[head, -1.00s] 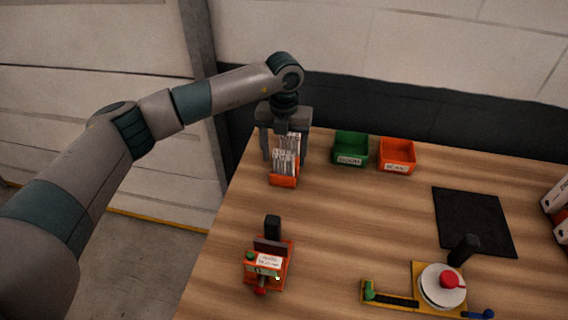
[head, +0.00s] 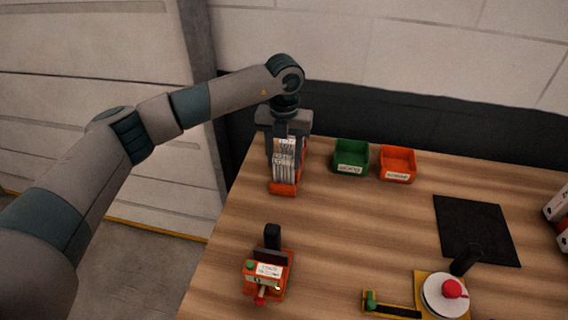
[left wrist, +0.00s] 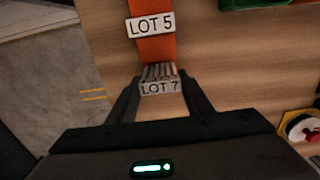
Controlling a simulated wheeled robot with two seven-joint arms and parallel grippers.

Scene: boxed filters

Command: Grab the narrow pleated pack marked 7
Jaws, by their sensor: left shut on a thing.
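The narrow pleated pack marked LOT 7 (left wrist: 159,83) shows in the left wrist view between the fingers of my left gripper (left wrist: 160,88), which is shut on it. In the head view my left gripper (head: 286,150) points down at the back left of the table, and the pale pack (head: 284,158) shows between its fingers. An orange holder (head: 282,188) shows just below the pack; I cannot tell whether the pack still touches it. A LOT 5 label (left wrist: 151,26) sits on an orange part ahead of the pack. My right gripper is not in view.
A green bin (head: 351,156) and an orange bin (head: 397,164) stand right of the gripper. A red device (head: 266,274) stands nearer, a black mat (head: 476,230) lies right, and a yellow-based fixture (head: 445,293) is at front right. The table's middle is clear.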

